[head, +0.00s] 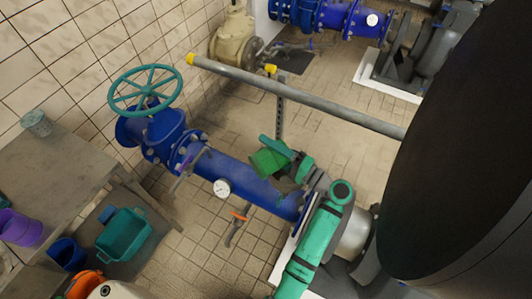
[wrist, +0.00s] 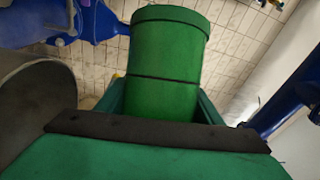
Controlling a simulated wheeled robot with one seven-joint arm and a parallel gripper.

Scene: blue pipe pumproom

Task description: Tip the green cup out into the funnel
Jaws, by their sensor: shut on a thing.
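My gripper (head: 283,152) is shut on the green cup (head: 266,163), which it holds out over the far side of the big blue pipe. The cup looks tilted in the head view. In the wrist view, the cup (wrist: 165,65) sits between the two teal fingers of my gripper (wrist: 160,110), with its thicker rim band at the top. The inside of the cup does not show, so I cannot tell what it holds. I cannot make out a funnel for sure; an orange rounded thing (head: 84,284) at the lower left edge is cut off.
A blue pipe (head: 240,180) with a teal handwheel (head: 146,90) and a gauge (head: 222,187) crosses the middle. A grey rail (head: 300,96) runs behind. At left, a grey bench (head: 50,180) bears a small pot (head: 36,123); a purple bucket (head: 20,228) and teal bin (head: 123,234) are nearby.

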